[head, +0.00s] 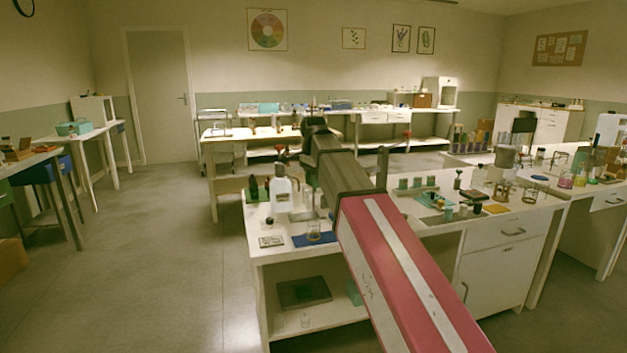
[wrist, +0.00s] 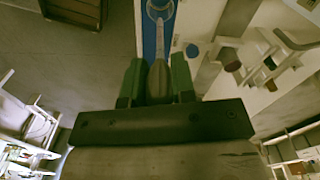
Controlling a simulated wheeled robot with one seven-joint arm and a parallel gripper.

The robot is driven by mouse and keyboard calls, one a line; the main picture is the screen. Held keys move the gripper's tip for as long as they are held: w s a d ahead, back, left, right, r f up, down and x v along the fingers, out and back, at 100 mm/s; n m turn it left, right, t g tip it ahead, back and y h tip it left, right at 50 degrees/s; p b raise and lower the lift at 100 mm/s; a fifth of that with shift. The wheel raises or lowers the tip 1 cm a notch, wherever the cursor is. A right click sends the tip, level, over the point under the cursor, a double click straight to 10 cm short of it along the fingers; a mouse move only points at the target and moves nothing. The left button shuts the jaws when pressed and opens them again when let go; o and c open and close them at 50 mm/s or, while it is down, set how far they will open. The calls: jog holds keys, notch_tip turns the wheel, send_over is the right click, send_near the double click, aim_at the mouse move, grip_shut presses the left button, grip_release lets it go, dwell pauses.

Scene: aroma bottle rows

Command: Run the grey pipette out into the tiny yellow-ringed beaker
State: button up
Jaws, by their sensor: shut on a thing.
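My gripper (wrist: 158,80) is shut on the grey bulb of the pipette (wrist: 159,72), which sits between its two green fingers in the wrist view. The pipette's pale clear stem points away toward a small round glass beaker (wrist: 159,8) at the top edge of that view. The stem's tip appears to lie at or over the beaker's rim; I cannot tell how deep. In the head view a tiny beaker with a yellowish tint (head: 314,228) stands on a blue mat (head: 303,240). My arm hides most of the gripper and the pipette there.
A white bottle (head: 281,194) and a dark green bottle (head: 253,189) stand behind the mat on the left. A dark-capped jar (head: 268,223) and a small tile (head: 271,242) lie left of it.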

jog(key=shift+f, duration=1.6)
jog(key=c, duration=0.3)
dwell(1.8)
dwell(0.4)
jog(key=o, duration=0.3)
